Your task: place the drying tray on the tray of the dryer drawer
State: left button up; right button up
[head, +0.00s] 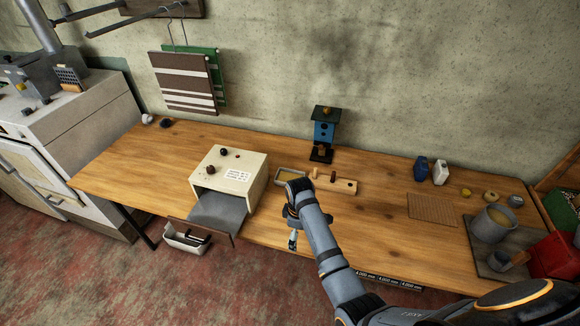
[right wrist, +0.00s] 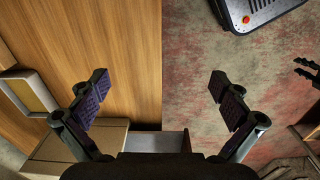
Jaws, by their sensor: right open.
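The drying tray (head: 283,180) is a small shallow tray with a yellowish inside, lying on the workbench just right of the dryer. My right forearm partly covers it in the head view; it also shows at the left edge of the right wrist view (right wrist: 30,92). The cream dryer (head: 244,165) has its drawer pulled out, with a bare grey tray (head: 218,213) in it. My right gripper (head: 293,240) is open and empty over the bench's front edge, beside the drying tray and apart from it. A dark claw at the right wrist view's edge looks like my left gripper (right wrist: 307,73).
A wooden block with knobs (head: 340,185) stands right of the drying tray, and a blue device (head: 324,132) behind it. A white bin (head: 184,240) sits under the bench by the drawer. The bench (head: 375,220) is clear around its middle right.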

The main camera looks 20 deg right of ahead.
aim_at(216, 216)
jog(key=i+l, duration=0.25)
jog(key=i, duration=0.3)
jog(key=i+l, duration=0.3)
jog(key=i, duration=0.2)
